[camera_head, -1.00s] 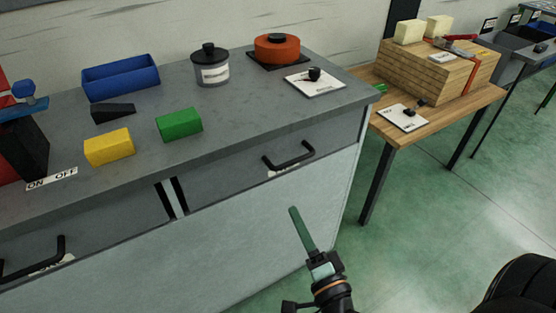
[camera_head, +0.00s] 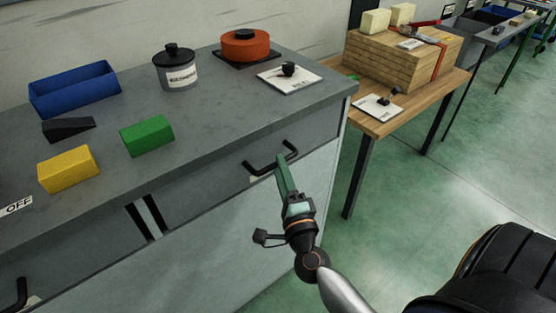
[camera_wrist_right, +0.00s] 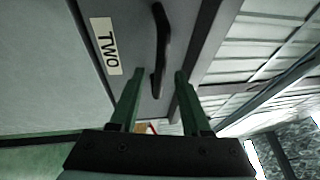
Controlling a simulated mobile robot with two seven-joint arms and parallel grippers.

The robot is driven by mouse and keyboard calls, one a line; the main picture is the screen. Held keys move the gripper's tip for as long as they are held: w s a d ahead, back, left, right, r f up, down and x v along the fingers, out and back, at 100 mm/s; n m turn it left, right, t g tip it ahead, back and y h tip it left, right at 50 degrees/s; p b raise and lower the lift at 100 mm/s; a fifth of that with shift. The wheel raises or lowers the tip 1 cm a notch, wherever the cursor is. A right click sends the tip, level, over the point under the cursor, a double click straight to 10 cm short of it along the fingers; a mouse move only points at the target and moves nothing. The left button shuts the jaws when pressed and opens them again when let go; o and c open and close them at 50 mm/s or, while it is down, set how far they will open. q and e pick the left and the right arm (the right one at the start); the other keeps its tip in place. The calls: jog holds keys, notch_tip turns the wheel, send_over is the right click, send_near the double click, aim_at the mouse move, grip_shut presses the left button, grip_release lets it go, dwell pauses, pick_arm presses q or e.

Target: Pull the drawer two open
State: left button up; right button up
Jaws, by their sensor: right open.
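Drawer two's grey front (camera_head: 200,194) sits under the bench top and looks shut. Its black bar handle (camera_head: 262,171) shows on the right half of the bench. The right wrist view shows the handle (camera_wrist_right: 160,40) and a white label reading TWO (camera_wrist_right: 106,46). My right gripper (camera_head: 281,160) is at the handle in the head view. In the right wrist view its green fingers (camera_wrist_right: 158,80) are apart, with the handle's near end in line with the gap between them. I cannot tell whether they touch it. My left gripper is out of view.
The bench top (camera_head: 205,130) holds a blue bin (camera_head: 75,90), a yellow block (camera_head: 68,170), a green block (camera_head: 148,136), a lidded canister (camera_head: 177,70) and a red pot (camera_head: 245,46). A wooden table (camera_head: 400,115) stands right. Another drawer handle (camera_head: 18,298) is at lower left.

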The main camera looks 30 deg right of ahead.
jog(key=shift+x, duration=1.35)
grip_shut()
jog(key=shift+f, duration=0.1)
dwell(0.4)
